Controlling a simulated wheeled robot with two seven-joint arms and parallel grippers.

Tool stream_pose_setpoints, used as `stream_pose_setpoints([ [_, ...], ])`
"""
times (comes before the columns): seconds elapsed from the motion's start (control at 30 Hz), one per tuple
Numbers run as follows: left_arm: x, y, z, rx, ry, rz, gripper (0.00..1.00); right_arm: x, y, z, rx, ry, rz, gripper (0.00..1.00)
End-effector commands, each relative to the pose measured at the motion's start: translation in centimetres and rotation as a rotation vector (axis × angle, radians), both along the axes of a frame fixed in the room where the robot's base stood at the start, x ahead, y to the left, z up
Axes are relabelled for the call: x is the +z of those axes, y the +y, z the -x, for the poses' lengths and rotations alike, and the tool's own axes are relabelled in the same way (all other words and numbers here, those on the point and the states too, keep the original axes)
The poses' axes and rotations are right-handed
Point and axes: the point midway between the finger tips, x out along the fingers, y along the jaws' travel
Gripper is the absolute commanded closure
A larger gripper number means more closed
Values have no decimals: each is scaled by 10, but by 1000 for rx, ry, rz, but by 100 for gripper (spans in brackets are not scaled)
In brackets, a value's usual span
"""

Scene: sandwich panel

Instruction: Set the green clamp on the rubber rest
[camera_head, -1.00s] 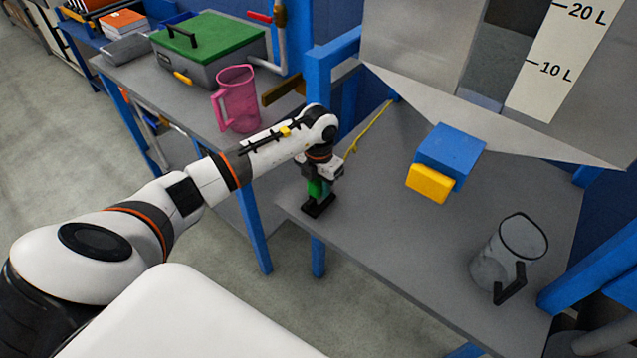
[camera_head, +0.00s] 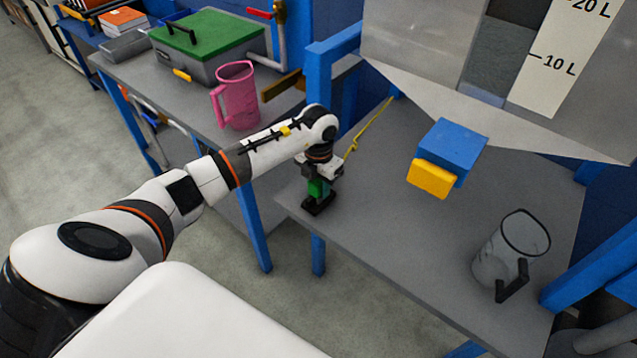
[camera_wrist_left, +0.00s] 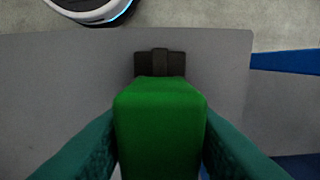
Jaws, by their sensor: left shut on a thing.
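The green clamp (camera_head: 319,188) is in my left gripper (camera_head: 321,178), near the left corner of the grey bench in the head view. In the left wrist view the clamp (camera_wrist_left: 160,125) fills the space between the two teal fingers of my left gripper (camera_wrist_left: 160,150), which is shut on it. The black rubber rest (camera_head: 318,206) lies at the bench's corner, directly under the clamp; it also shows in the wrist view (camera_wrist_left: 159,62) beyond the clamp's end. I cannot tell whether the clamp touches the rest. My right gripper is not in view.
On the grey bench (camera_head: 400,260) stand a clear jug (camera_head: 510,250) with a black handle at right, and a blue and yellow block (camera_head: 450,152) at the back. A pink jug (camera_head: 236,95) and a green-lidded box (camera_head: 207,40) stand on the left bench. The bench's middle is clear.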

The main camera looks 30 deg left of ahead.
Motion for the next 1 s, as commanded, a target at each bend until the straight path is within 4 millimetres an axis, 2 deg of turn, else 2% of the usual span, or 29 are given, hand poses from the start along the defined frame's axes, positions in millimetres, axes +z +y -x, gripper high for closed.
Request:
stream_pose_setpoints([
  [0.03, 0, 0, 0, 0, -1, 0, 59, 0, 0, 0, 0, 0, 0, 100],
  [0.17, 0, 0, 0, 0, -1, 0, 39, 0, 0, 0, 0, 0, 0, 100],
  [0.53, 6, 0, -1, 0, -2, 0, 39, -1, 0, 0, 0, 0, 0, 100],
  [0.67, 25, 1, -1, 0, -5, -2, 39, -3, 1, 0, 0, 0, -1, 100],
  [1.0, 95, 1, -1, 0, -5, -2, 39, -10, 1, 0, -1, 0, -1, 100],
])
